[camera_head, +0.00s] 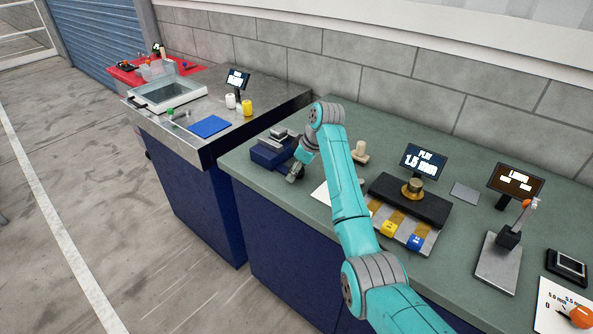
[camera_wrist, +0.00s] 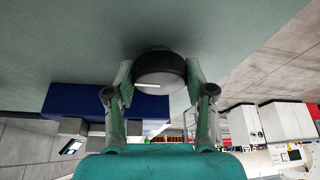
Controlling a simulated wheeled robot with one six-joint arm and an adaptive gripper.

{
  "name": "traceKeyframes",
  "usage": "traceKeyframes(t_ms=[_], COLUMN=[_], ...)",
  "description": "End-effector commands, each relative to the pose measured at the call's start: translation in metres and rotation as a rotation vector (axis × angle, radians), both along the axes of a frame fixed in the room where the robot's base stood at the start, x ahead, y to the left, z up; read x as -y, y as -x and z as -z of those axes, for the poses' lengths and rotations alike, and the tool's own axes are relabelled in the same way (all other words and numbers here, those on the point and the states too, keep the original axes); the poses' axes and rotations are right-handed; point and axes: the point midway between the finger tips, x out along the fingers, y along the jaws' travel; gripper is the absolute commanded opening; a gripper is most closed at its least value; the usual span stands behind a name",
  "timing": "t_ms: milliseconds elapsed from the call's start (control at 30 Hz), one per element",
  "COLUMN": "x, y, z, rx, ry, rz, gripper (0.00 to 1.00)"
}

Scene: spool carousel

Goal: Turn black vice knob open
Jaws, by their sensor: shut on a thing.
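The blue vice (camera_head: 267,158) with grey metal jaws stands at the left end of the green bench top. My gripper (camera_head: 294,174) is low beside its right front side. In the wrist view the black vice knob (camera_wrist: 160,66) is round, with a pale face and a short white line lying nearly level. My gripper's fingers (camera_wrist: 159,82) are on either side of the knob, shut on its rim. The blue vice body (camera_wrist: 75,99) shows left of the knob there. In the head view my gripper hides the knob.
A beige knobbed piece (camera_head: 360,151) and a white sheet (camera_head: 322,193) lie near my arm. A black fixture (camera_head: 433,203), a "PLAY 1.5 mm" display (camera_head: 423,161) and yellow and blue blocks stand to the right. A metal-topped counter (camera_head: 278,97) adjoins at left.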

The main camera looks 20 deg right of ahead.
Motion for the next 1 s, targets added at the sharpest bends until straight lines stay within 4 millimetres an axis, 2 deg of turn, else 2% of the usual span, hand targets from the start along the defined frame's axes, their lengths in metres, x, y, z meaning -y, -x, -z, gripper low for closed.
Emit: traceKeyframes(t_ms=[67,100,167,567,767,1000], x=[0.000,0.000,0.000,0.001,0.010,0.023], y=[0.000,0.000,0.000,0.001,0.007,0.020], z=[0.001,0.001,0.001,-0.004,-0.030,-0.074], rx=[-0.001,-0.001,-0.002,0.001,0.003,0.003], ry=[0.000,0.000,0.000,0.000,-0.001,0.000], rz=[0.000,0.000,0.001,0.003,0.003,0.002], gripper=[0.19,0.64,0.78,0.78,0.78,0.78])
